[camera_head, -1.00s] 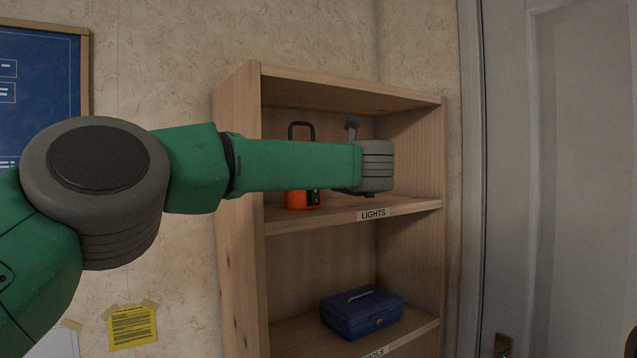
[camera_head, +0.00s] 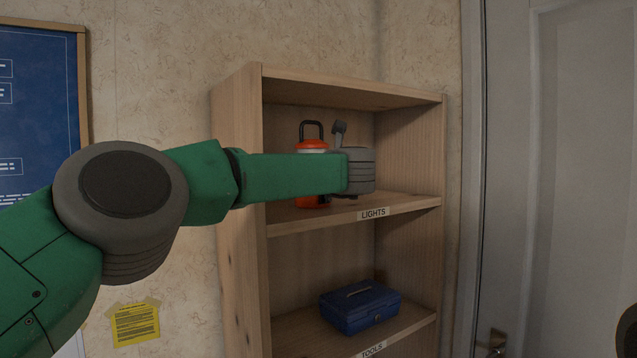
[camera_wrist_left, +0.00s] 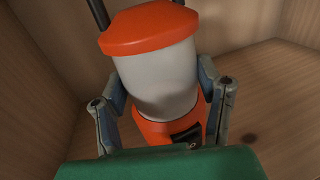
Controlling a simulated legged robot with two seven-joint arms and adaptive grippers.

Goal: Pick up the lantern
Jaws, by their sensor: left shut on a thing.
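The lantern (camera_head: 313,145) has an orange cap and base, a pale body and a dark handle loop. It stands on the upper shelf marked LIGHTS, partly hidden behind my left arm in the head view. In the left wrist view the lantern (camera_wrist_left: 160,80) looks upright between the fingers of my left gripper (camera_wrist_left: 163,105), which is shut on its pale body just above the orange base. In the head view most of the left gripper is hidden by the arm's end. My right gripper is not clearly in view.
The wooden shelf unit (camera_head: 238,200) has side walls and a top board close around the arm. A blue toolbox (camera_head: 360,306) sits on the lower shelf marked TOOLS. A grey door (camera_head: 570,170) is at the right, and a blue board (camera_head: 40,120) hangs at the left.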

